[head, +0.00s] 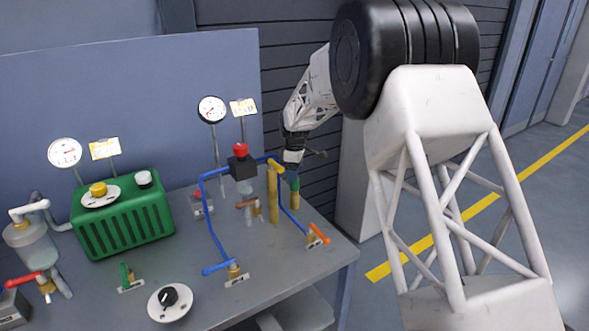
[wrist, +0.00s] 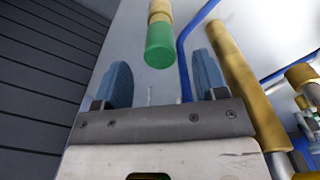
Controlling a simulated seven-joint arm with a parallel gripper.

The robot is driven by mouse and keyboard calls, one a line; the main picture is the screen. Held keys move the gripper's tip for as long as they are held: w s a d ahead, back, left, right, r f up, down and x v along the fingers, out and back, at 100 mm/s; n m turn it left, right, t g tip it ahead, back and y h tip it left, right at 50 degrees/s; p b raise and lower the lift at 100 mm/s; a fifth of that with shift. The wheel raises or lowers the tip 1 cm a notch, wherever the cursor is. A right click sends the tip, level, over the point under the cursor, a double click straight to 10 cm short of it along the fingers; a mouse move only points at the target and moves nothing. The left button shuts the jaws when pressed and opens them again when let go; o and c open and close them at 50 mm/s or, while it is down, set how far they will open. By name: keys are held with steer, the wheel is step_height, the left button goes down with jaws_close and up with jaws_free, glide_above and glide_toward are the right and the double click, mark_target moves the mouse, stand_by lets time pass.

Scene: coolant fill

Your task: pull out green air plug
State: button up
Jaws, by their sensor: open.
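The green air plug (wrist: 159,46) sits on the end of a short brass stub (wrist: 159,10) in the wrist view. In the head view the plug (head: 294,183) caps a brass post at the right rear of the bench, just below my gripper (head: 293,160). In the wrist view my gripper (wrist: 163,78) is open, with its two blue fingers apart and nothing between them. The plug lies ahead of the gap between the fingertips, a little above it in the picture. Whether either finger touches it I cannot tell, but a gap shows on both sides.
A blue pipe (wrist: 186,50) and a tall brass post (wrist: 245,80) stand close to the right of the plug in the wrist view. An orange-handled valve (head: 318,234) and a red-topped block (head: 241,163) are nearby on the grey bench (head: 280,270). A dark slatted wall is behind.

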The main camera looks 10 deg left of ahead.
mark_target(295, 184)
steer(key=shift+f, duration=3.2)
steer(key=c, duration=0.9)
steer(key=shift+o, duration=1)
steer(key=shift+c, duration=0.8)
steer(key=shift+r, duration=0.4)
steer(key=shift+r, duration=2.35)
